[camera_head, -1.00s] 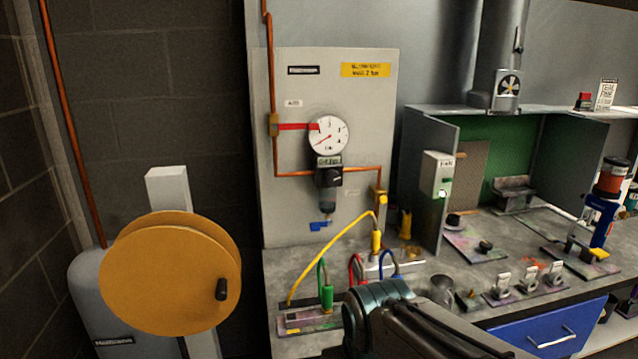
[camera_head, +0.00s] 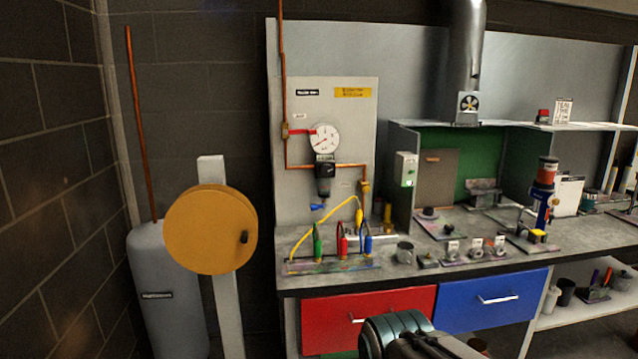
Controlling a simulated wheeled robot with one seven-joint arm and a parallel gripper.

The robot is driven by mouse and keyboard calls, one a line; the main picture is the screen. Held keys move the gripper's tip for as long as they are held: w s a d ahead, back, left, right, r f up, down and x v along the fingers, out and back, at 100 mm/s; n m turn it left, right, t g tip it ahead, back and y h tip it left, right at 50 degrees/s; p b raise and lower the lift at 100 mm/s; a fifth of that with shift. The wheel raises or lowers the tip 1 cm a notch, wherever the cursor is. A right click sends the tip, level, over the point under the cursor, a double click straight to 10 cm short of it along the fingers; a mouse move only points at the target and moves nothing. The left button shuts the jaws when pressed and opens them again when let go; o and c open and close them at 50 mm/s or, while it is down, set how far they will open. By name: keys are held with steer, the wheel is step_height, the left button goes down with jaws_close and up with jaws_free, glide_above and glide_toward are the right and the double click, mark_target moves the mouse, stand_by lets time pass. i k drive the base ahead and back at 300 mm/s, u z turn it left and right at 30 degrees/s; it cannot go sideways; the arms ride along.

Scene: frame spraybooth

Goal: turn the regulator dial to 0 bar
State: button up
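The regulator dial (camera_head: 324,171) is a black knob under the round white pressure gauge (camera_head: 324,139), on a grey panel (camera_head: 350,105) at the back wall. The gauge has a red needle; its numbers are too small to read. A red lever (camera_head: 302,132) on the copper pipe points right, toward the gauge. Part of my arm shows at the bottom centre, in front of the bench and well below the dial. My gripper's fingers cannot be made out.
A workbench (camera_head: 420,268) with red and blue drawers runs below the panel. Green, red and blue tools with a yellow hose (camera_head: 325,236) stand under the dial. A large orange reel (camera_head: 210,230) and grey tank (camera_head: 165,300) stand at left.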

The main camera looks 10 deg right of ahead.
mark_target(326, 169)
steer(key=u, duration=0.75)
steer(key=i, duration=0.9)
steer(key=u, duration=0.1)
